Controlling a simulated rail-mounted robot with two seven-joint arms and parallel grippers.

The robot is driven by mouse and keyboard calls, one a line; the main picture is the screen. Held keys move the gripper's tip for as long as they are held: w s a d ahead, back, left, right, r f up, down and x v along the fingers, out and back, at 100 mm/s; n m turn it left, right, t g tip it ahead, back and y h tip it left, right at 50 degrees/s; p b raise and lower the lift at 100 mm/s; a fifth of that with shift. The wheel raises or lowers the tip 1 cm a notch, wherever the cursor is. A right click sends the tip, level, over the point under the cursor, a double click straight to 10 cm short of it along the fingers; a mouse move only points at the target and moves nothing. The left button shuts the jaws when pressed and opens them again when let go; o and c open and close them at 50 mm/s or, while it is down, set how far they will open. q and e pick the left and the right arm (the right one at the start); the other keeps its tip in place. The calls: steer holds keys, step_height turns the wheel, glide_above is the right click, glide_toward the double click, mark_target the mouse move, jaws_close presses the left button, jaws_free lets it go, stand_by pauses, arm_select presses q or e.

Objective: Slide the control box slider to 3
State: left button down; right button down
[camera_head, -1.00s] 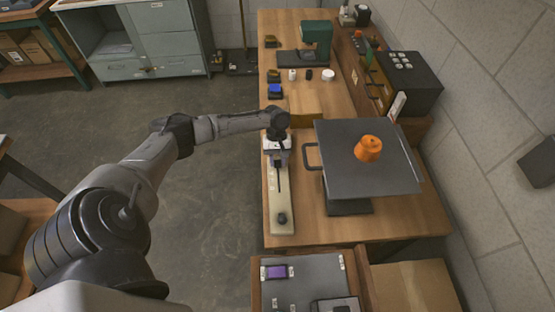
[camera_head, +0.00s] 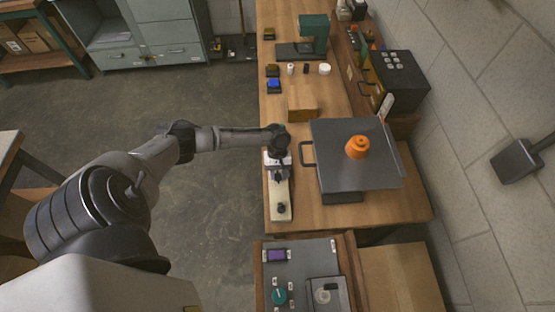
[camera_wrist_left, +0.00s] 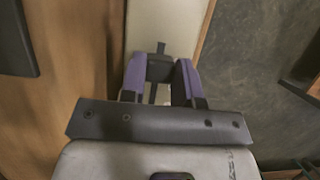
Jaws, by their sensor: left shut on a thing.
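The control box (camera_head: 281,214) is a long, narrow cream box lying lengthwise on the left edge of the workbench, with a dark round knob at its near end. My left gripper (camera_head: 278,172) points down over the middle of it. In the left wrist view, my gripper's purple-sided fingers (camera_wrist_left: 160,72) are shut on a small dark piece, the slider (camera_wrist_left: 159,69), over the cream top of the box (camera_wrist_left: 165,22). The gripper hides much of the slot, and no scale numbers can be read. My right gripper is not in view.
Right of the box, a dark plate (camera_head: 338,178) with a handle carries an orange part (camera_head: 357,147). A grey panel (camera_head: 315,252) with a purple display (camera_head: 277,255) is nearest. A cardboard box (camera_head: 302,108) and small blue part (camera_head: 274,87) lie farther back.

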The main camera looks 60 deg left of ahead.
arm_select(q)
steer(key=shift+d, duration=0.3)
steer(key=shift+s, duration=0.1)
steer(key=c, duration=0.8)
jaws_free()
steer(key=shift+c, duration=0.2)
steer(key=shift+r, duration=0.1)
steer(key=shift+a+r, duration=0.1)
steer(key=shift+r, duration=0.2)
steer(key=v, duration=1.3)
